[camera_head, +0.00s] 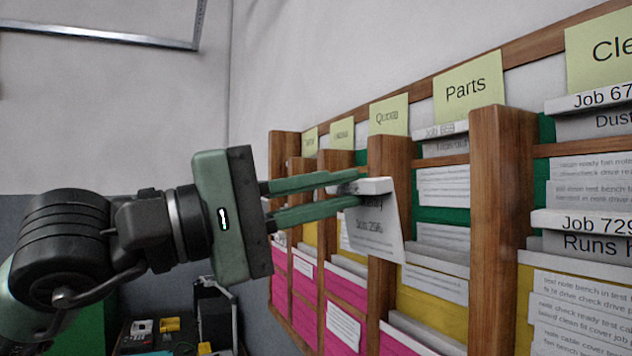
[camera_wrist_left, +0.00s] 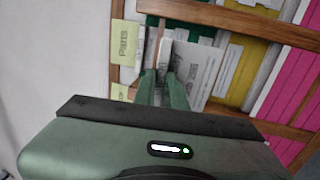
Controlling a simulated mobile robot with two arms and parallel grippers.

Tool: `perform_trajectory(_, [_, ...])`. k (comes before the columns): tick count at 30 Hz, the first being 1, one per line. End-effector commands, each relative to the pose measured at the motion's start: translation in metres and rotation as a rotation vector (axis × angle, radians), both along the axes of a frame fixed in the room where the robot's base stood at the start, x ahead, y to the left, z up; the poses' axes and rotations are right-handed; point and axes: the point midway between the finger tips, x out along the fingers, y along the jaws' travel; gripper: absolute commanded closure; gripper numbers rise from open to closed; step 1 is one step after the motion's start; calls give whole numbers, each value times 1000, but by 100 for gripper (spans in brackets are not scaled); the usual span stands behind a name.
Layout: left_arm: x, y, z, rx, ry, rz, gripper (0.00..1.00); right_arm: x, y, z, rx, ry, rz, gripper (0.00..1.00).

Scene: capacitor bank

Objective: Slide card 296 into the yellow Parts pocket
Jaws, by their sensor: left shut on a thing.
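My left gripper (camera_head: 352,190) is shut on a white card (camera_head: 374,228) marked 296, held by its thick top edge. The card hangs slightly tilted in front of the wooden post left of the Parts column. The left wrist view also shows the card (camera_wrist_left: 197,72) at the fingertips (camera_wrist_left: 160,82). The "Parts" label (camera_head: 467,86) tops that column. Its yellow pocket (camera_head: 432,312) is low in the column, right of and below the card, with papers showing in it. The card is apart from this pocket. My right gripper is not in view.
Wooden posts (camera_head: 498,215) divide the wall rack into columns. Green pockets (camera_head: 442,216) lie above the yellow ones and pink pockets (camera_head: 345,292) below. Several pockets hold cards. Open space lies left of the rack, above a cluttered bench (camera_head: 165,340).

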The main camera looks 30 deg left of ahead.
Motion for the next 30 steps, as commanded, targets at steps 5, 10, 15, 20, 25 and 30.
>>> perform_trajectory(5, [14,-12,0,0,1,-2,100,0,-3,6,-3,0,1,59])
perform_trajectory(10, [28,-22,-1,1,1,-2,100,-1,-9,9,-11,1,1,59])
perform_trajectory(15, [41,-33,-3,1,0,-3,100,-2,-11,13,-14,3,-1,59])
perform_trajectory(20, [54,-43,-7,0,0,-3,100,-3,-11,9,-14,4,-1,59])
perform_trajectory(25, [65,-51,-7,-1,0,-2,100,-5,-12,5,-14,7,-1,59])
perform_trajectory(30, [72,-56,-7,0,0,-1,100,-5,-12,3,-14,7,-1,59])
